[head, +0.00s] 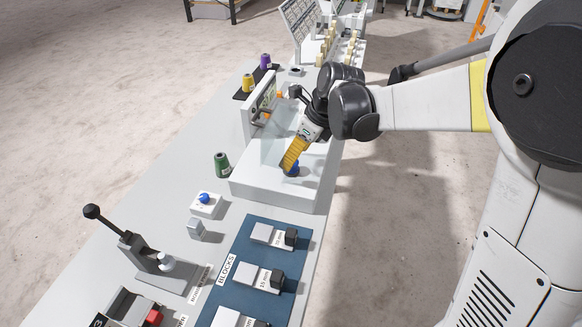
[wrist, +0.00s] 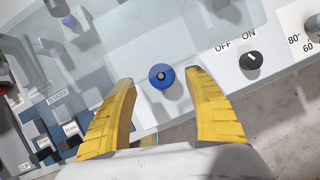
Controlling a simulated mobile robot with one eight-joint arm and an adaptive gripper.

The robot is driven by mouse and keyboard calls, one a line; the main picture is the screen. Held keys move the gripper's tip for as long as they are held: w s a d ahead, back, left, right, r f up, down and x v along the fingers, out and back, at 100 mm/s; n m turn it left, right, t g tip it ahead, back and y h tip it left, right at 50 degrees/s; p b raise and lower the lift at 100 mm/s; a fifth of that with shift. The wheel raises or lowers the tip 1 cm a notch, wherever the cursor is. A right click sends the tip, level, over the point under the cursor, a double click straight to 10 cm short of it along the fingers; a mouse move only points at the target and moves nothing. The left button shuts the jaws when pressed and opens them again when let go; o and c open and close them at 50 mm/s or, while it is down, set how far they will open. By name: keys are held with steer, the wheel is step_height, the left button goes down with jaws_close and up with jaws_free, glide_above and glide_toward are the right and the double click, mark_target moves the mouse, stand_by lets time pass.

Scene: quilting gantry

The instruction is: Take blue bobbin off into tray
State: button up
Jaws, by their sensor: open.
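The blue bobbin (wrist: 161,76) is a round blue piece with a dark centre, on a white surface in the wrist view. In the head view it (head: 292,170) is partly hidden below my gripper. My gripper (head: 289,167) points down at it with yellow fingers. In the wrist view my gripper (wrist: 163,88) is open and empty, with the bobbin between and just beyond the fingertips, no contact visible. I cannot tell which thing is the tray.
A clear panel (head: 274,124) stands close left of my gripper. A green spool (head: 221,164) and a white box with a blue knob (head: 204,204) stand to the left. A black-knobbed lever (head: 118,232) and blue mat (head: 244,249) lie nearer. An OFF/ON switch (wrist: 251,60) sits right of the bobbin.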

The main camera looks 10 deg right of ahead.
steer(key=b+x, duration=0.1)
steer(key=x, duration=0.3)
steer(key=shift+w+a+f, duration=0.1)
steer(key=shift+w+f, duration=0.05)
steer(key=shift+f, duration=0.1)
steer(key=shift+r, duration=0.1)
steer(key=shift+c, duration=0.2)
steer(key=c, duration=0.9)
steer(key=shift+r, duration=0.15)
